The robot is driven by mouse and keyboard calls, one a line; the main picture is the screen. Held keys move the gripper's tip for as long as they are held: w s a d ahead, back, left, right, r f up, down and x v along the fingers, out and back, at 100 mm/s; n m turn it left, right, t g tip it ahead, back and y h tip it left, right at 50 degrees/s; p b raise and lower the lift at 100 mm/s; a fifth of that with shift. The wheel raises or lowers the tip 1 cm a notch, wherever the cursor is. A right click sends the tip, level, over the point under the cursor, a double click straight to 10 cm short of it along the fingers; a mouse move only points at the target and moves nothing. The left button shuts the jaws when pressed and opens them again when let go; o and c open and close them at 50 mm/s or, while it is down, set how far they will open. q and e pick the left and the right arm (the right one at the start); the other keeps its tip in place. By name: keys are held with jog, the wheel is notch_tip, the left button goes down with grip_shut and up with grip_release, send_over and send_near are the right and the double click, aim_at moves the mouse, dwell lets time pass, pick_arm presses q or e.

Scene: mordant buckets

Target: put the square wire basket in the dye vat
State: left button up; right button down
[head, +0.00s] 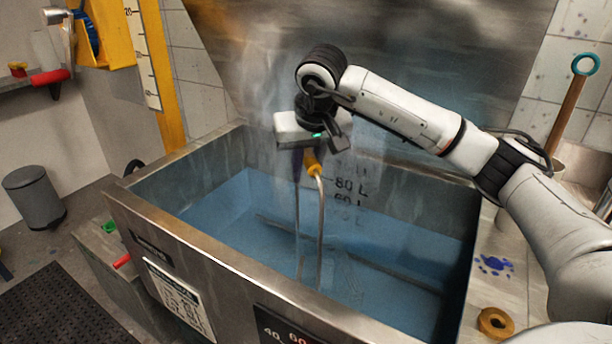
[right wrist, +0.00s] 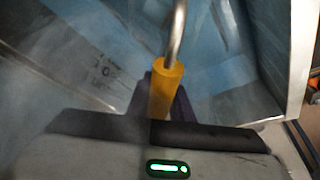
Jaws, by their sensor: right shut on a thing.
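My right gripper (head: 306,160) is over the dye vat (head: 232,262), shut on the yellow grip (head: 313,166) of a bent metal handle (head: 320,215). The handle runs down to the blue dye (head: 225,215). In the right wrist view, the yellow grip (right wrist: 167,90) sits between the purple fingers, with the metal rod (right wrist: 178,35) leading away from it. The square wire basket's body cannot be made out clearly; faint lines show at the blue surface below the handle. My left gripper is not in view.
The vat's metal rim surrounds the dye, with litre marks on its far wall. A yellow post with a scale (head: 165,80) stands at the back left. A brown ring (head: 495,323) lies on the right ledge, near blue stains. A grey bin (head: 34,197) stands on the floor at left.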

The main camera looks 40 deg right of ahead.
jog(key=shift+f, duration=0.6)
jog(key=shift+f, duration=0.35)
jog(key=shift+f+b, duration=0.2)
jog(key=shift+b, duration=0.1)
jog(key=c, duration=1.6)
grip_release()
jog(key=shift+o, duration=0.2)
